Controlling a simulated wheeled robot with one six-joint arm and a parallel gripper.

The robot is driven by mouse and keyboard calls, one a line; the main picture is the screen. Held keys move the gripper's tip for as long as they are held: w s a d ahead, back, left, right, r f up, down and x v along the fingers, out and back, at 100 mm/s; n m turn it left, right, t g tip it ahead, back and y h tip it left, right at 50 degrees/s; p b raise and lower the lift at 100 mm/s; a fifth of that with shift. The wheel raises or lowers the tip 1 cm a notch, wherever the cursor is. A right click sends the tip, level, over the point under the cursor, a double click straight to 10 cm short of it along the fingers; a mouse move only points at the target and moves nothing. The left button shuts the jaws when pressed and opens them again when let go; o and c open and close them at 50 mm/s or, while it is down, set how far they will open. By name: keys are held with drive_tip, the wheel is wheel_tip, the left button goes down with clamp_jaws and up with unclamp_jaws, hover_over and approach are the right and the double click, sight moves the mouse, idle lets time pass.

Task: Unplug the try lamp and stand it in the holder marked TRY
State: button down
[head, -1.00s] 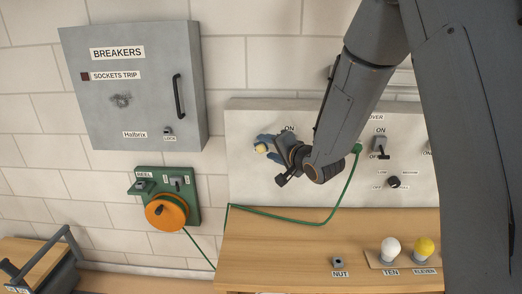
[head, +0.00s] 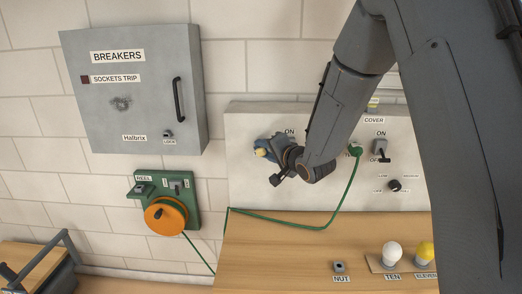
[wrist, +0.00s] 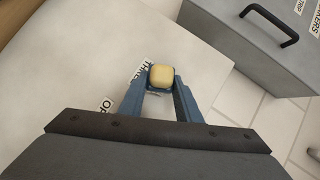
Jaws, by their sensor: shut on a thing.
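My gripper (head: 262,152) is in front of the left part of the pale wall panel (head: 240,190). It is shut on a pale yellow rounded block (wrist: 162,76), which sits between the blue fingertips in the wrist view. The block also shows as a small yellow spot in the head view (head: 261,152). I cannot tell whether it is a lamp or a knob, or whether it touches the panel. No holder with a readable TRY mark shows. My arm hides part of the panel.
A green cord (head: 290,227) runs to a green plug (head: 355,150) on the panel. An ON/OFF switch (head: 380,150) and a dark knob (head: 394,185) are right of it. White (head: 392,252) and yellow (head: 425,253) bulbs stand on the bench (head: 280,260). The breaker box (head: 150,110) is left.

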sight(261, 153)
drive_tip(key=shift+s, duration=0.65)
idle(0.5)
drive_tip(key=shift+s+a+p, duration=0.1)
drive_tip(key=shift+s+p, duration=0.45)
drive_tip(key=shift+s, duration=0.65)
